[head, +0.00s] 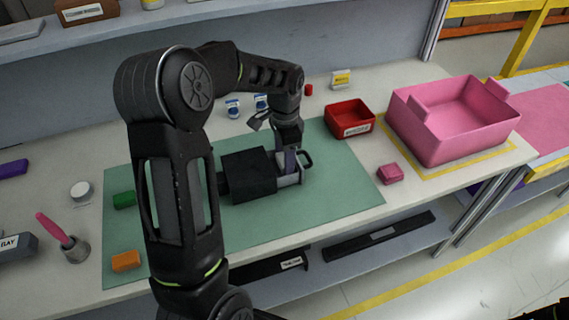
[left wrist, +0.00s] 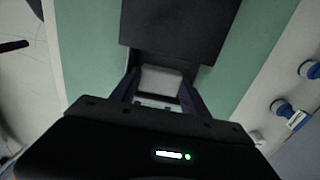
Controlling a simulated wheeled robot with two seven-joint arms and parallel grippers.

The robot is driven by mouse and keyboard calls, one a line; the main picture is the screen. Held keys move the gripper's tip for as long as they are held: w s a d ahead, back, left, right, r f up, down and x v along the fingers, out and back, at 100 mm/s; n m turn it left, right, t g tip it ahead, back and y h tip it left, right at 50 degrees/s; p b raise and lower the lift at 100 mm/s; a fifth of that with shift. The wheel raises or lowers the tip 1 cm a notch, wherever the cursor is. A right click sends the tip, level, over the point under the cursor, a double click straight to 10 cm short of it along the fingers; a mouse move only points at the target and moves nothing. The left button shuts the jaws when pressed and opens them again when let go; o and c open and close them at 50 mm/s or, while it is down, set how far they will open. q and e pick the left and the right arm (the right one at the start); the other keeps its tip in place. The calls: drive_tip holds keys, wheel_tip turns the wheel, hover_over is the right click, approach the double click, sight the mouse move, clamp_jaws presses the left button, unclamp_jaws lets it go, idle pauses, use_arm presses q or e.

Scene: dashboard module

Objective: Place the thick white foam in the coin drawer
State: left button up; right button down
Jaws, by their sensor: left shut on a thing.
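The black dashboard module (head: 249,174) lies on the green mat (head: 330,180). At its right end a small light-grey drawer part (head: 289,183) sticks out, and a black ring-like handle (head: 305,159) shows near it. My left gripper (head: 289,163) points down at this end. In the left wrist view my left gripper (left wrist: 161,95) is shut on a white block, the thick white foam (left wrist: 161,80), close beside the module (left wrist: 175,30). I cannot tell whether the foam touches the drawer floor. My right gripper is out of view.
A red bin (head: 349,119) and a large pink bin (head: 455,118) stand to the right. A pink block (head: 389,173) lies near the table's front edge. Green (head: 124,200) and orange (head: 126,261) pieces lie at the left. The mat's right part is clear.

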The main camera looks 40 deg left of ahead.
use_arm(q)
drive_tip(key=shift+f, duration=0.95)
drive_tip(key=shift+f+b, duration=0.2)
drive_tip(key=shift+b, duration=0.15)
drive_tip(key=o, duration=1)
drive_tip(key=shift+r, duration=0.1)
wheel_tip(320, 180, up, 12)
drive_tip(key=shift+r, duration=0.15)
